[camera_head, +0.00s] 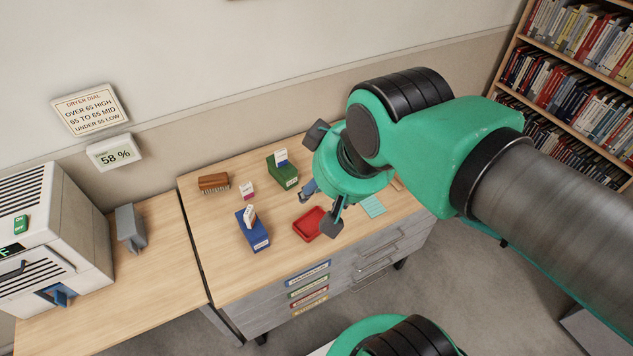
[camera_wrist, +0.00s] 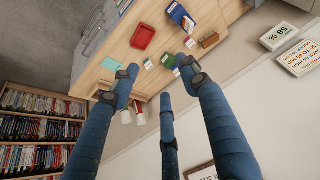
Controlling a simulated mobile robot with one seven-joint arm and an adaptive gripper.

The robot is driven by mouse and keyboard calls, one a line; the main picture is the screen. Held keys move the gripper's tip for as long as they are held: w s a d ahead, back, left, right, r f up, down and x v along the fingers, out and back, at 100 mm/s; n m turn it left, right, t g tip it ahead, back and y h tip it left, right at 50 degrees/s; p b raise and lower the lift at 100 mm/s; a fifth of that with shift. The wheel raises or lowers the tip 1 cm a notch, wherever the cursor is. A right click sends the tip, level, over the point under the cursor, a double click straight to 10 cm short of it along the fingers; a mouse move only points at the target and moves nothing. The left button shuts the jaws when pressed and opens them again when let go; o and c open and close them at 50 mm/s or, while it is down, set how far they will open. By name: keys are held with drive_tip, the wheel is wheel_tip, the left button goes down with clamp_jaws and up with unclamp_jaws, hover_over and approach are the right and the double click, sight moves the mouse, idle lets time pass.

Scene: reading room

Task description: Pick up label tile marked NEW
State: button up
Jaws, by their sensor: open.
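No lettering on the small label tiles is legible, so I cannot tell which is marked NEW. A white and pink tile (camera_head: 247,190) stands on the desk between the brush and the two boxes. A white tile (camera_head: 250,214) sits in the blue box (camera_head: 259,238), and a white and blue tile (camera_head: 281,157) stands at the green box (camera_head: 283,177). My gripper (camera_head: 316,187) is above the desk's right part, right of the boxes, open and empty. In the wrist view its spread fingers (camera_wrist: 160,84) show, with a small white tile (camera_wrist: 190,43) beyond them.
A red tray (camera_head: 308,223) lies right of the blue box; a teal card (camera_head: 372,205) lies further right. A wooden brush (camera_head: 214,182) lies at the back left. A white machine (camera_head: 55,245) stands at far left.

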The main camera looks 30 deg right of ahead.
drive_tip(key=w+d+f+m, duration=0.3)
drive_tip(key=w+f+m, duration=0.3)
drive_tip(key=w+m, duration=0.4)
drive_tip(key=w+d+f+m, duration=0.2)
drive_tip(key=w+f+m, duration=0.3)
drive_tip(key=w+m, duration=0.45)
drive_tip(key=w+d+f+m, duration=0.3)
drive_tip(key=d+f+m, duration=0.1)
drive_tip(key=f, duration=0.3)
drive_tip(key=w+d+f+m, duration=0.4)
drive_tip(key=d+f+m, duration=0.1)
drive_tip(key=f+m, duration=0.2)
drive_tip(key=w+d+f+m+g, duration=0.1)
drive_tip(key=w+d+f+m, duration=0.3)
drive_tip(key=f+m, duration=0.2)
wheel_tip(320, 180, down, 3)
drive_tip(key=shift+d+r, duration=0.15)
drive_tip(key=shift+d, duration=0.2)
drive_tip(key=shift+w, duration=0.1)
drive_tip(key=shift+b+x, duration=1.55)
drive_tip(key=shift+x, duration=2.75)
drive_tip(key=shift+d, duration=0.1)
